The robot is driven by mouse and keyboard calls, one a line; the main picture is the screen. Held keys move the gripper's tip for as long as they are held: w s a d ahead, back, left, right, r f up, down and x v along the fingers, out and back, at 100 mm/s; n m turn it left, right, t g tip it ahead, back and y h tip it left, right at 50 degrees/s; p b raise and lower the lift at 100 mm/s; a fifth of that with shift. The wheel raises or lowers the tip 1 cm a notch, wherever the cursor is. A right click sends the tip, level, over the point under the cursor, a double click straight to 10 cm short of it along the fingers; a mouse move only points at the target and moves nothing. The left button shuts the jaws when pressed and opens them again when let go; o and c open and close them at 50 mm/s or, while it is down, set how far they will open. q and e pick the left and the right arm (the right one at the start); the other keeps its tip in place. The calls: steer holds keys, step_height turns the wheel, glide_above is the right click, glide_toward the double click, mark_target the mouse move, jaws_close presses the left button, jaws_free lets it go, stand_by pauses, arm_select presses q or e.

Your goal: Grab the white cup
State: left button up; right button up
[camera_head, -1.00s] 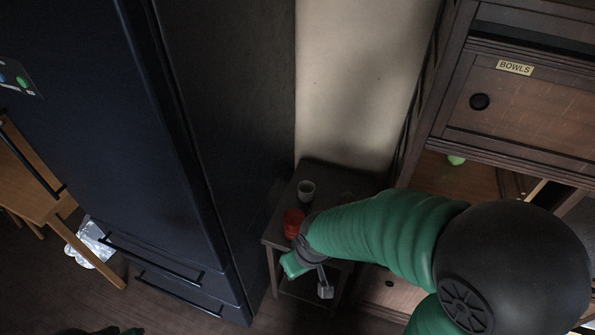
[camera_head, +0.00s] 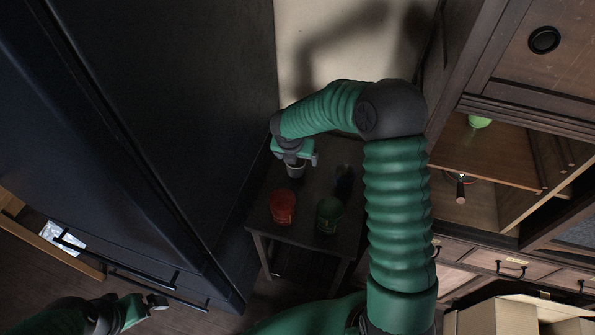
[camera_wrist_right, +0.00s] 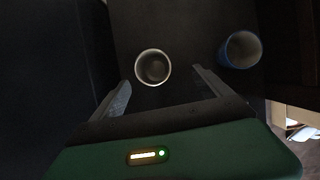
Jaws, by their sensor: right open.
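The white cup (camera_head: 296,172) stands on a small dark table, partly hidden below my right gripper (camera_head: 298,162) in the head view. In the right wrist view, the cup (camera_wrist_right: 153,67) is seen from above, its round rim between the two fingers, around the tips. The right gripper (camera_wrist_right: 162,77) is open and holds nothing; whether a finger touches the cup is unclear. My left gripper (camera_head: 154,303) is low at the left in the head view, far from the cup; its jaw state is unclear.
A red cup (camera_head: 283,206) and a green cup (camera_head: 329,215) stand on the dark table (camera_head: 312,190). A blue cup (camera_wrist_right: 241,49) is right of the white cup in the wrist view. A dark fridge (camera_head: 170,110) stands left; a wooden cabinet (camera_head: 500,120) stands right.

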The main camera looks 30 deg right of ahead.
mark_target(297, 164)
steer(key=x, duration=0.3)
steer(key=shift+w+a+f+b, duration=0.1)
steer(key=shift+f+b, duration=0.2)
steer(key=shift+b, duration=0.05)
steer(key=shift+w+a+f, duration=0.1)
steer(key=shift+a+f, duration=0.05)
steer(key=shift+f, duration=0.05)
steer(key=b+x, duration=0.1)
steer(key=x, duration=0.4)
steer(key=shift+w+a+r+b, duration=0.1)
steer(key=shift+w+a+b, duration=0.05)
steer(key=shift+w+b, duration=0.25)
steer(key=shift+d, duration=0.3)
steer(key=shift+c, duration=0.5)
steer(key=shift+a, duration=0.25)
steer(key=c, duration=0.5)
steer(key=shift+a+r, duration=0.1)
steer(key=c, duration=0.9)
arm_select(q)
steer(key=f, duration=0.3)
steer(key=shift+a, duration=0.35)
arm_select(e)
steer(key=shift+d, duration=0.2)
steer(key=shift+c, duration=0.2)
